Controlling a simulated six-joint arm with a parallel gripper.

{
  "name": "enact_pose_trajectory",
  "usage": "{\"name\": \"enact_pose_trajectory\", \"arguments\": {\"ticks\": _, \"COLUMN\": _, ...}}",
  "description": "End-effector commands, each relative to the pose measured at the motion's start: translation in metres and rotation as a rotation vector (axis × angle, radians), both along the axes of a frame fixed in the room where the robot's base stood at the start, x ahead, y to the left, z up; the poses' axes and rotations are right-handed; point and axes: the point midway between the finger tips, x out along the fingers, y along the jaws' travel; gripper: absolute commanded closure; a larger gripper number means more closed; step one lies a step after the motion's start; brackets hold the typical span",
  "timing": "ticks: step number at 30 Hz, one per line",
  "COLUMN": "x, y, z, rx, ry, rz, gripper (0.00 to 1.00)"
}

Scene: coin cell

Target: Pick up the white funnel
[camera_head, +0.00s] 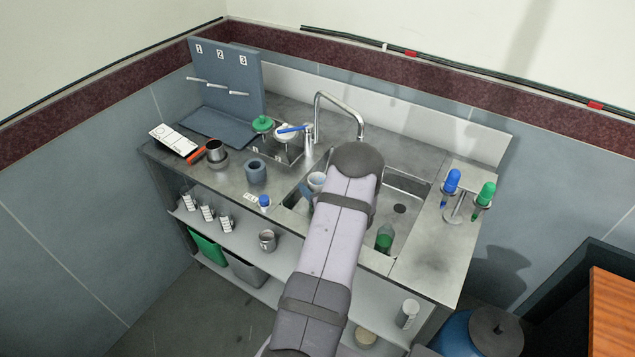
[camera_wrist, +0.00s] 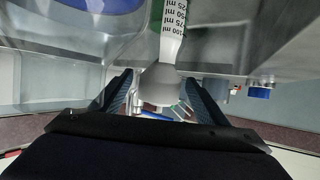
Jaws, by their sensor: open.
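In the wrist view a pale grey-white, funnel-like shape (camera_wrist: 160,88), likely the white funnel, shows between the two dark fingers of my gripper (camera_wrist: 158,90). Its wide part is towards the fingers and a narrower part runs up the picture to a clear vessel with ml marks (camera_wrist: 175,18). I cannot tell whether the fingers touch it. My gripper is open. In the head view my arm hides the gripper. A pale cup-like shape (camera_head: 316,181) shows at the sink's left side, partly behind my arm; I cannot tell if it is the same thing.
The sink (camera_head: 400,238) holds a green bottle (camera_head: 384,238). A faucet (camera_head: 338,97) arches behind my arm. A rack with blue and green items (camera_head: 457,203) stands right.

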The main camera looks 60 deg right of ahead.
Motion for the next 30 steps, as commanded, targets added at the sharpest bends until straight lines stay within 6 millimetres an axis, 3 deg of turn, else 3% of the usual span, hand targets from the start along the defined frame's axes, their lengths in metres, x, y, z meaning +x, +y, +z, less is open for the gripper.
{"name": "enact_pose_trajectory", "arguments": {"ticks": 9, "x": 0.0026, "y": -0.0019, "z": -0.0014, "rx": 0.0, "ry": 0.0, "rz": 0.0, "gripper": 0.32}}
{"name": "enact_pose_trajectory", "arguments": {"ticks": 15, "x": 0.0025, "y": -0.0018, "z": -0.0014, "rx": -0.001, "ry": 0.001, "rz": 0.0, "gripper": 0.76}}
{"name": "enact_pose_trajectory", "arguments": {"ticks": 30, "x": 0.0024, "y": -0.0023, "z": 0.0046, "rx": -0.002, "ry": 0.0, "rz": 0.0, "gripper": 0.76}}
